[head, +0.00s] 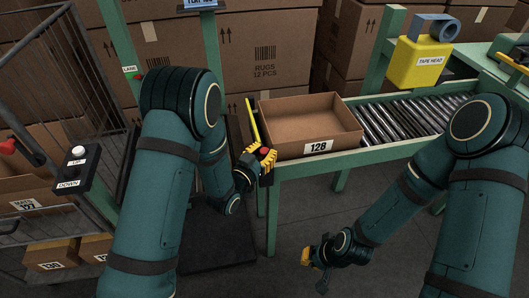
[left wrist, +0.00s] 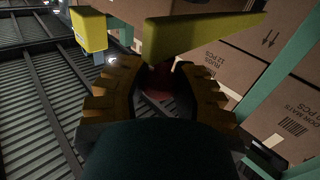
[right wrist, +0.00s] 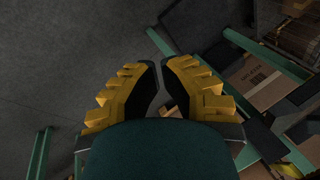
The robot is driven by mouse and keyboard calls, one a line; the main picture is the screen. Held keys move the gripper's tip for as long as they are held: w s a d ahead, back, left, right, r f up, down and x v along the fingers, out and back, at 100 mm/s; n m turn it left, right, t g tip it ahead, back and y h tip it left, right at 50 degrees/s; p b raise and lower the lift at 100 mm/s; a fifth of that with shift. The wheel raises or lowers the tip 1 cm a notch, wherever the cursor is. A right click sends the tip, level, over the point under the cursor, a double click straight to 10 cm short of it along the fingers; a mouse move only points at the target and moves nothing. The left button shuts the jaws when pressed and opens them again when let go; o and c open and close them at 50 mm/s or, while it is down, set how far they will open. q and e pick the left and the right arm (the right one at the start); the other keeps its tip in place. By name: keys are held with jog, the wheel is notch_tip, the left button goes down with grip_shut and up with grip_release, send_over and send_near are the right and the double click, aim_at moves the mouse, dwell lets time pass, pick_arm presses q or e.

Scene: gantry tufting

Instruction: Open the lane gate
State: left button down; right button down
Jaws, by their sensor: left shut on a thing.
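The lane gate's yellow bar (head: 252,121) stands steeply at the left end of the roller lane, beside an open cardboard box marked 128 (head: 318,147). My left gripper (head: 262,158) is at the bar's lower end, shut on a red knob. In the left wrist view the red knob (left wrist: 158,82) shows dimly between the fingers, partly hidden, with the yellow bar (left wrist: 195,36) just beyond it. My right gripper (head: 313,254) hangs low over the floor, apart from the lane. Its fingertips are nearly together with nothing seen between them in the right wrist view (right wrist: 160,68).
The roller conveyor (head: 405,118) runs right from the box on a green frame. A yellow tape head (head: 420,62) stands over it. An UP/DOWN control box (head: 73,172) and a wire cage cart (head: 45,75) are at left. Stacked cartons (head: 265,45) fill the back. The front floor is clear.

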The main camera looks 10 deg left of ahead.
pick_arm(q)
jog(key=w+a+r+n+g+p, duration=0.1)
jog(key=w+r+p, duration=0.3)
jog(key=r, duration=0.5)
jog(key=w+a+r+n+g+p, duration=0.1)
jog(key=w+r+p, duration=0.3)
jog(key=r+p, duration=0.4)
jog(key=shift+a+r+n+g+y, duration=0.25)
jog(key=shift+r+n+g+y, duration=0.1)
jog(key=shift+n+g, duration=0.35)
jog(key=shift+w, duration=0.1)
